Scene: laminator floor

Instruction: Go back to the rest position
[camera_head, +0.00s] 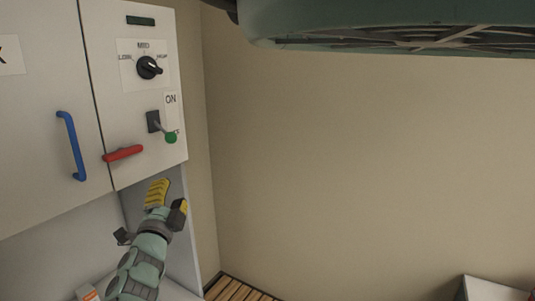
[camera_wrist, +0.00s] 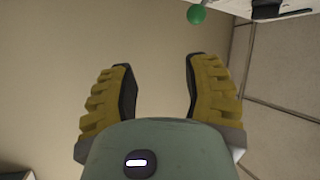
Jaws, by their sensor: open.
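My gripper (camera_head: 168,196) is in the lower left of the head view, just below the front of a white cabinet (camera_head: 40,150). Its yellow-padded fingers are apart. In the wrist view, my gripper (camera_wrist: 158,70) has nothing between its fingers, with a plain beige wall behind. The green ball end (camera_head: 171,137) of the switch lever is above the gripper in the head view. This green ball (camera_wrist: 196,14) also shows beyond the fingertips in the wrist view, apart from them.
The cabinet front carries a black knob (camera_head: 149,67), a red handle (camera_head: 123,153) and a blue handle (camera_head: 71,146). The lever is beside an ON label (camera_head: 170,99). Wooden slats (camera_head: 236,290) lie low in the corner. A white-topped object (camera_head: 492,289) is at lower right. The middle shows bare wall.

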